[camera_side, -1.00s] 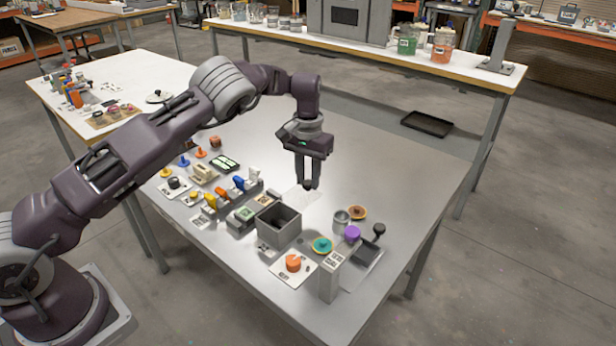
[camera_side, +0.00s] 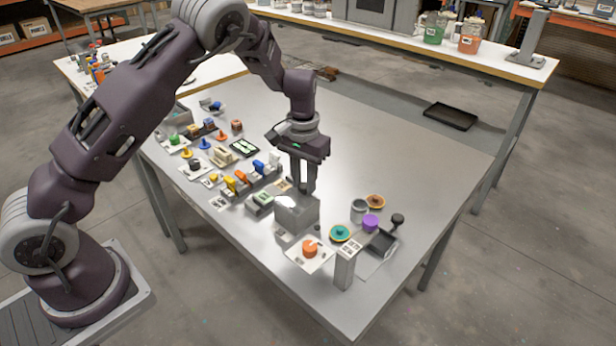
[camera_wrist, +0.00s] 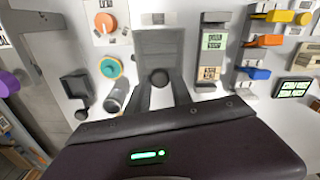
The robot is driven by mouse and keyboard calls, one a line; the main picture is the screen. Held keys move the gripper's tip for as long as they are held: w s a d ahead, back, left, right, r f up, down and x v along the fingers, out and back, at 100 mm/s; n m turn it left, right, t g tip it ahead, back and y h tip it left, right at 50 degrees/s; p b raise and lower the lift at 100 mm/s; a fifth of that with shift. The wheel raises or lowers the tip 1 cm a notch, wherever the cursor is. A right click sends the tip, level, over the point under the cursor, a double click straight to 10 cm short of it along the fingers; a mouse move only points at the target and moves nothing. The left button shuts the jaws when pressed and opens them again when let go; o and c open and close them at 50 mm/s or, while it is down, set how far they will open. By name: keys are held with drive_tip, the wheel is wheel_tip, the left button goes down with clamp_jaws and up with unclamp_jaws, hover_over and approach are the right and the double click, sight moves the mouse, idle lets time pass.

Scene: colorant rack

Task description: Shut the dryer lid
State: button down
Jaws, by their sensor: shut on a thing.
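The dryer is a grey box (camera_side: 297,218) near the middle front of the table. Its grey lid (camera_wrist: 160,42) lies over the opening in the wrist view, and no dark interior shows in either current view. I cannot tell whether the lid sits fully flush. A dark round knob (camera_wrist: 158,77) is at the lid's edge nearest my gripper (camera_wrist: 158,88). My gripper's fingers are shut on the knob, one on each side. In the side view my gripper (camera_side: 307,190) points down at the back edge of the dryer, and its fingers hide part of that edge.
A row of coloured levers (camera_side: 250,172) is to the left. The table behind is clear.

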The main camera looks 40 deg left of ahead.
sight(303, 186)
drive_tip(key=shift+s, duration=0.25)
drive_tip(key=c, duration=1.1)
unclamp_jaws()
drive_tip(key=shift+w+r, duration=0.1)
drive_tip(key=shift+r, duration=0.3)
wheel_tip(303, 186, up, 6)
drive_tip(key=shift+r, duration=0.15)
drive_tip(key=shift+r, duration=0.1)
